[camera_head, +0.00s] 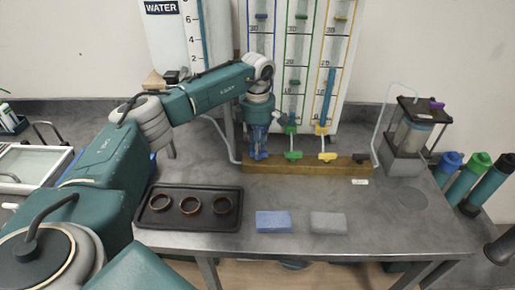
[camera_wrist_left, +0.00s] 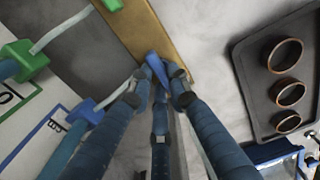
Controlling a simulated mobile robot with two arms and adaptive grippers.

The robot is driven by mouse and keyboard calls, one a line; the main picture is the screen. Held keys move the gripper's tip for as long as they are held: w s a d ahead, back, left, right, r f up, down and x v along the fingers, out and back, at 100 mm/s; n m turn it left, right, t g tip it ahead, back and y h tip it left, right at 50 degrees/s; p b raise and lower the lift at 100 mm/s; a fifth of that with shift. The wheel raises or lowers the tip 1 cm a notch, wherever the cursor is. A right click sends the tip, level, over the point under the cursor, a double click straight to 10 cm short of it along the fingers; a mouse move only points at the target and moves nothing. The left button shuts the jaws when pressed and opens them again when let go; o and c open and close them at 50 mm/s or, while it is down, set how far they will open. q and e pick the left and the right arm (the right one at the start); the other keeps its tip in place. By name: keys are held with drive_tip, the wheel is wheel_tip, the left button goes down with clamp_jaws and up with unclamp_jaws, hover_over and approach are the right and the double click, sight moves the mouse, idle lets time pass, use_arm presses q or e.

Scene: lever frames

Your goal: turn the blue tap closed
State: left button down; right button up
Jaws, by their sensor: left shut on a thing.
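The blue tap (camera_head: 258,156) is the leftmost tap on the wooden rail (camera_head: 300,166), below the measuring board. My left gripper (camera_head: 259,147) reaches down over it from the left. Its dark blue fingers are shut on the tap handle and hide much of it. In the left wrist view, the blue handle (camera_wrist_left: 155,66) shows between the fingertips of my left gripper (camera_wrist_left: 162,78), beside the wooden rail (camera_wrist_left: 160,35). The exact angle of the handle is hard to tell. My right gripper is in neither view.
A dark tray (camera_head: 190,224) with three rings lies at the front left.

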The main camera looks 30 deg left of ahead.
use_arm(q)
drive_tip(key=shift+w+a+r, duration=0.1)
drive_tip(key=shift+r, duration=0.05)
drive_tip(key=c, duration=1.6)
unclamp_jaws()
drive_tip(key=shift+c, duration=0.2)
wheel_tip(320, 180, up, 12)
